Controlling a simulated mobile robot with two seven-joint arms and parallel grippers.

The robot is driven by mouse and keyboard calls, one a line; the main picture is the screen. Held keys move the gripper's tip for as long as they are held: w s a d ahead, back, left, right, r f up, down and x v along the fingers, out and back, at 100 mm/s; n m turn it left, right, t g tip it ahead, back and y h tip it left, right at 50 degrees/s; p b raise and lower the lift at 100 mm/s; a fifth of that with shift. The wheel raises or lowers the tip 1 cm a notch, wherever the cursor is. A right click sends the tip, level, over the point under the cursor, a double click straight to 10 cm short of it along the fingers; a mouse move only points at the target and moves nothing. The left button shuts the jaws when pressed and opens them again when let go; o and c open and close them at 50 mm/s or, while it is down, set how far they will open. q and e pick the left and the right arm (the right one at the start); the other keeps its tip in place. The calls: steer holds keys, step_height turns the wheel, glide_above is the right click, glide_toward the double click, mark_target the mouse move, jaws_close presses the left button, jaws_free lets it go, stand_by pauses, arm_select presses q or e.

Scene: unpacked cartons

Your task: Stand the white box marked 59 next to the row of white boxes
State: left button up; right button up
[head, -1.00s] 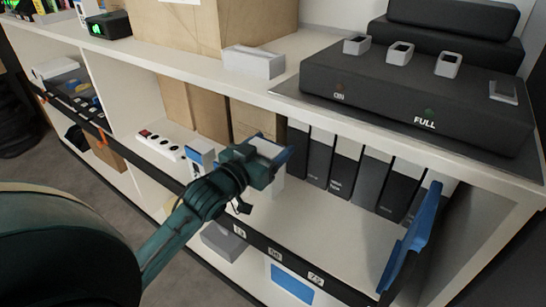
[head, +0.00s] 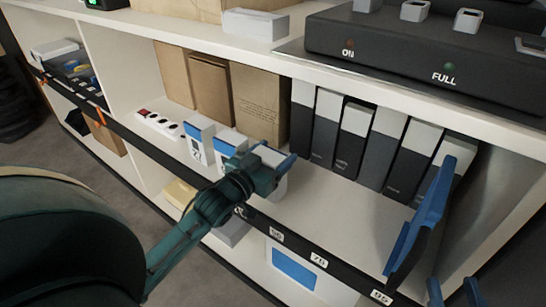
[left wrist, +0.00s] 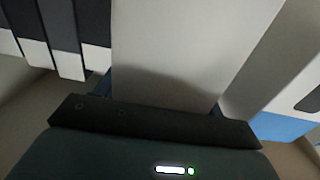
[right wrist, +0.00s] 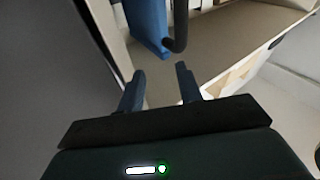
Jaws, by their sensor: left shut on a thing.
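My left gripper (head: 272,166) is shut on a white box (head: 280,184), mostly hidden behind the gripper in the head view. It is held upright over the middle shelf; its number is not visible. The row of white boxes with blue tops (head: 198,143) (head: 231,142) stands just left of it. In the left wrist view the held box (left wrist: 190,45) shows a broad white face, with a white-and-blue box (left wrist: 292,105) close on its right. Whether they touch is unclear. My right gripper (head: 455,293) is open and empty by the shelf's right front; its fingers show in the right wrist view (right wrist: 160,88).
Brown cartons (head: 258,105) and black-and-white binders (head: 353,140) stand along the back of the shelf. A power strip (head: 160,124) lies left of the row. A blue upright piece (head: 425,225) stands at the right front edge. The shelf (head: 335,205) before the binders is clear.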

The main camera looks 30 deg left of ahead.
arm_select(q)
steer(key=o, duration=1.2)
steer(key=shift+f, duration=0.1)
steer(key=shift+r, duration=0.2)
steer(key=s+p, duration=0.3)
steer(key=s, duration=0.9)
steer(key=s+d+r+m+h, duration=0.2)
steer(key=d, duration=0.4)
steer(key=s+d+r+m+h, duration=0.2)
steer(key=d, duration=0.5)
steer(key=s+d+r+m+h, duration=0.2)
steer(key=d+h, duration=0.1)
steer(key=d, duration=0.4)
steer(key=shift+s, duration=0.15)
steer(key=shift+a, duration=0.1)
